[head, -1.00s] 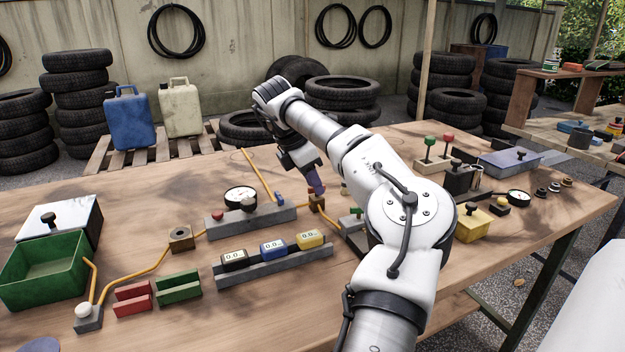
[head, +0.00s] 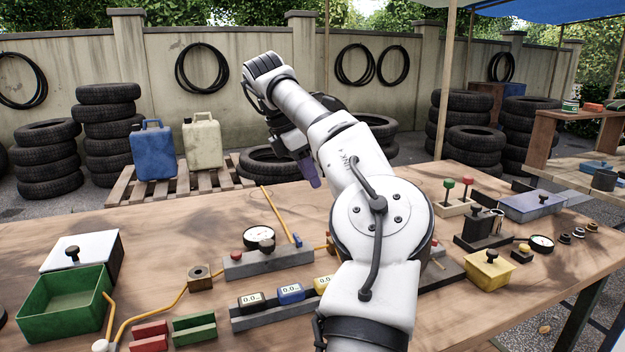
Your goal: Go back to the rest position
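My gripper (head: 308,170) hangs from the raised wrist of my white arm, above the far side of the wooden table (head: 150,243). Its purple fingers are seen from the side, and whether they are open or shut cannot be told. Nothing is seen hanging from them. A grey block with a round gauge (head: 260,238) stands on the table below and to the left of the gripper, apart from it. My forearm hides part of the table's middle, including some of the parts there.
At the left are a green bin (head: 65,302) and a white box (head: 82,250). Red and green holders (head: 193,328) and a rack of meters (head: 290,292) lie in front. A yellow box (head: 488,270) and a lever stand (head: 457,205) are at the right. Tyres (head: 107,130) stand behind.

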